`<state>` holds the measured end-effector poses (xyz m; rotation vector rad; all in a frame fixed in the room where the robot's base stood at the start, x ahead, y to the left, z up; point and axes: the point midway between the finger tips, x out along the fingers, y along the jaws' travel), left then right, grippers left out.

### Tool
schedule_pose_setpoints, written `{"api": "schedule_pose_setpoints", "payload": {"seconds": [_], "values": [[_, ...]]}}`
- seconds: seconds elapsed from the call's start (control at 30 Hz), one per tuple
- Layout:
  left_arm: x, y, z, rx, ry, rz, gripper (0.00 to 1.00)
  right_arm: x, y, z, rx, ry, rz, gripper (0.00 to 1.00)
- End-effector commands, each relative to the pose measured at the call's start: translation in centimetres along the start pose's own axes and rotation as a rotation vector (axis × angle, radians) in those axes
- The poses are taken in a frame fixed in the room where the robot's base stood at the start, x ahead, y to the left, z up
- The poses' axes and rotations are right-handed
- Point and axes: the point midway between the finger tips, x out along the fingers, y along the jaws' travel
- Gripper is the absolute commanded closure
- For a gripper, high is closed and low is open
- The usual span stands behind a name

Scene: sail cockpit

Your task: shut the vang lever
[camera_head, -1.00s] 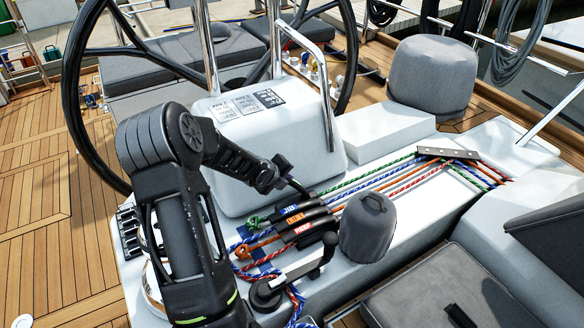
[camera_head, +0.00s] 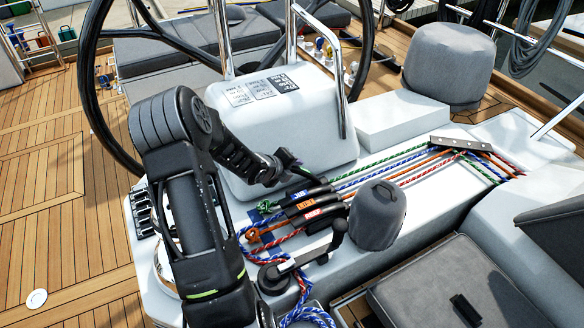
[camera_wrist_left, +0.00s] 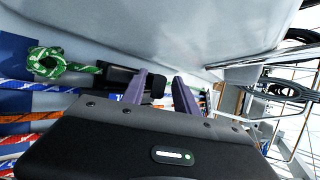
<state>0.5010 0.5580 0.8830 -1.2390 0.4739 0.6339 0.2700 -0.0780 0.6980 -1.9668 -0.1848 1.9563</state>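Several black clutch levers sit in a row on the white console. Those labelled blue (camera_head: 297,196), orange (camera_head: 306,204) and red (camera_head: 313,213) lie flat. Behind them, on the green rope's line, a black lever with a green patch (camera_head: 291,160) stands raised; I take it as the vang lever, but its label is not readable. My left gripper (camera_head: 280,168) is right beside this lever. In the left wrist view, the two fingers of the gripper (camera_wrist_left: 160,88) are apart, with a black lever part (camera_wrist_left: 157,84) showing between them; contact is unclear. My right gripper is out of view.
The white instrument pod (camera_head: 270,110) stands close behind the gripper, with a steel rail (camera_head: 341,90) and steering wheel. A grey-covered winch (camera_head: 377,215) and a winch handle (camera_head: 338,232) are in front. Ropes (camera_head: 400,165) run right to a metal plate.

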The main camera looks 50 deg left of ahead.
Motion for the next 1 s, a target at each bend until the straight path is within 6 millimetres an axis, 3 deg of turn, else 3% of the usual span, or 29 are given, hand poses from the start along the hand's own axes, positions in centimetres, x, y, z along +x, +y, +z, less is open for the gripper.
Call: {"api": "schedule_pose_setpoints", "payload": {"seconds": [0.37,0.8,1.0], "values": [[-0.7,-0.1,0.1,0.002,-0.002,-0.001,0.64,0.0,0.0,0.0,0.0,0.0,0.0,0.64],[-7.1,-0.1,0.1,0.002,-0.002,-0.001,0.64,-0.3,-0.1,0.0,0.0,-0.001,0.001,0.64],[-7.8,0.0,0.0,0.0,0.0,0.0,0.64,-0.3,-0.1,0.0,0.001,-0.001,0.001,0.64]]}}
